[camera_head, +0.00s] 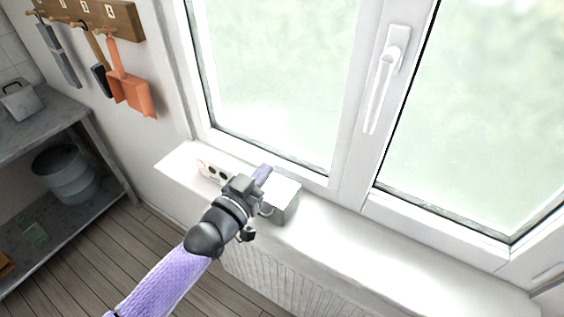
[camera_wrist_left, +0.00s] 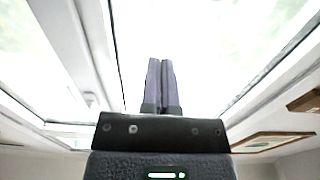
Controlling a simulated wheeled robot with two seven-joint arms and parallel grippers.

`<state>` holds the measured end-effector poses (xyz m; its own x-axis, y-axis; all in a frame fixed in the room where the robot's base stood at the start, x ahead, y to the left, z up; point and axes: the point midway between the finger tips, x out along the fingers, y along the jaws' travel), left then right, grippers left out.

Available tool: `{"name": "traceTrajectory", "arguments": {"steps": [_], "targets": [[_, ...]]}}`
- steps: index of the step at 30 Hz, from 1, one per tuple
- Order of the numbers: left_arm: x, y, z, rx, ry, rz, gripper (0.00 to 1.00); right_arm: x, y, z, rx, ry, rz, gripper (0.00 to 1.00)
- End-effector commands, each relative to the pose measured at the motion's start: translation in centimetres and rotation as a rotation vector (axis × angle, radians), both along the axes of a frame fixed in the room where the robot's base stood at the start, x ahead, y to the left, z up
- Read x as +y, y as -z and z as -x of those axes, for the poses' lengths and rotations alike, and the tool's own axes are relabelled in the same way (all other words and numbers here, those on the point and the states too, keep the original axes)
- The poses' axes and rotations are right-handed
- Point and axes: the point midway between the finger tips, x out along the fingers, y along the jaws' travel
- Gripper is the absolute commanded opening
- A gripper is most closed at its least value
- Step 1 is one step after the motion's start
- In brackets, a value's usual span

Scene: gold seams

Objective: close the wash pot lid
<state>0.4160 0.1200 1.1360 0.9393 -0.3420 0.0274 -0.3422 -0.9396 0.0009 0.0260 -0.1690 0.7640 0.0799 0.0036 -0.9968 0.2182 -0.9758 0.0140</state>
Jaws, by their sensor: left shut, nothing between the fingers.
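A small square pot (camera_head: 278,213), grey-sided with a pale flat top, stands on the white windowsill; it looks like the wash pot. Its lid (camera_head: 284,188) shows as the bright top face and looks level, but whether it is fully shut is hard to tell. My left gripper (camera_head: 263,173) is at the pot's left and back edge, its purple fingers together and empty. Whether they touch the pot cannot be told. In the left wrist view, the shut fingers (camera_wrist_left: 160,85) point up against the bright window, and the pot does not show. My right gripper is not in view.
A pale strip with dark round holes (camera_head: 214,172) lies on the sill (camera_head: 340,240) left of the pot. The window handle (camera_head: 386,80) is above. The sill right of the pot is clear. Shelves (camera_head: 95,215) and hanging tools stand left.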

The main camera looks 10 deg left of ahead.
Motion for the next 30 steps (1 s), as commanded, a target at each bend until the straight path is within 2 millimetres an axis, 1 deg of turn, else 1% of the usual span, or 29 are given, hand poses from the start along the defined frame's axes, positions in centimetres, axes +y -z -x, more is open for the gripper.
{"name": "traceTrajectory", "arguments": {"steps": [1, 5, 9, 15, 20, 24, 26, 30], "targets": [[0.1, 1.9, 0.3, -0.038, 0.001, 0.013, 0.00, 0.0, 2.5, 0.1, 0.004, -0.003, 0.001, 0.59], [0.3, 3.1, 1.0, -0.154, 0.001, 0.055, 0.00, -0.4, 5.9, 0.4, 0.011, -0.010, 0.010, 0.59], [0.6, 4.6, 1.8, -0.278, 0.000, 0.102, 0.00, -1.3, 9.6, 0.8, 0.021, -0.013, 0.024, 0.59], [1.0, 6.5, 2.6, -0.451, 0.000, 0.164, 0.00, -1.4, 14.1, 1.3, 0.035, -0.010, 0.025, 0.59], [1.1, 7.9, 3.1, -0.571, -0.001, 0.209, 0.00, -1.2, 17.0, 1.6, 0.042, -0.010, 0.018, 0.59], [1.2, 8.8, 3.3, -0.568, -0.001, 0.207, 0.00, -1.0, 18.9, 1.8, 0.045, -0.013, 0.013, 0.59], [1.2, 9.2, 3.4, -0.567, -0.001, 0.206, 0.00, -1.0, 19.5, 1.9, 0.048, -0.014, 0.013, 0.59], [1.2, 9.8, 3.4, -0.624, -0.002, 0.227, 0.00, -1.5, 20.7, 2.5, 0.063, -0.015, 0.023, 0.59]]}}
